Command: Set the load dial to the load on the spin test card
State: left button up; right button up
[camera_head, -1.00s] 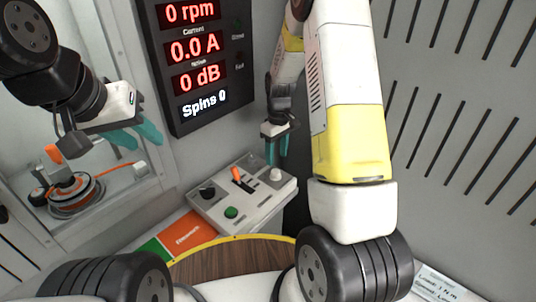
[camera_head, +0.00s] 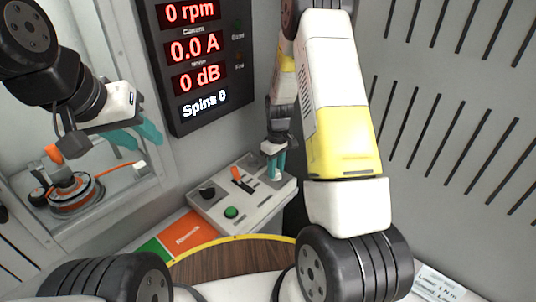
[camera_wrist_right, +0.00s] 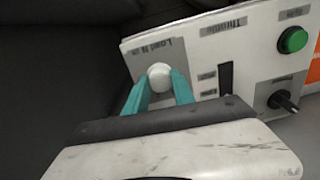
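The load dial is a white round knob on the control box, under a "Load N m" label; it shows in the right wrist view (camera_wrist_right: 159,74) and partly in the head view (camera_head: 275,176). My right gripper (camera_head: 277,172) is lowered over it, with one teal finger on each side of the knob. Whether the fingers touch it I cannot tell. The spin test card (camera_head: 438,285) lies at the bottom right of the head view, cut off; a load line shows, its number too small to read surely. My left gripper (camera_head: 143,139) is open and empty at the left.
The control box (camera_head: 250,214) also carries an orange-red throttle lever (camera_head: 240,178), a green button (camera_head: 231,212) and a black knob (camera_head: 207,191). The display (camera_head: 195,75) reads zeros and "Spins 0". The motor (camera_head: 75,192) stands in the bay at left.

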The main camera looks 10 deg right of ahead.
grip_shut()
jog(key=shift+m, duration=0.3)
jog(key=m, duration=0.3)
jog(key=shift+m, duration=2)
jog(key=o, duration=0.9)
grip_release()
jog(key=shift+o, duration=0.2)
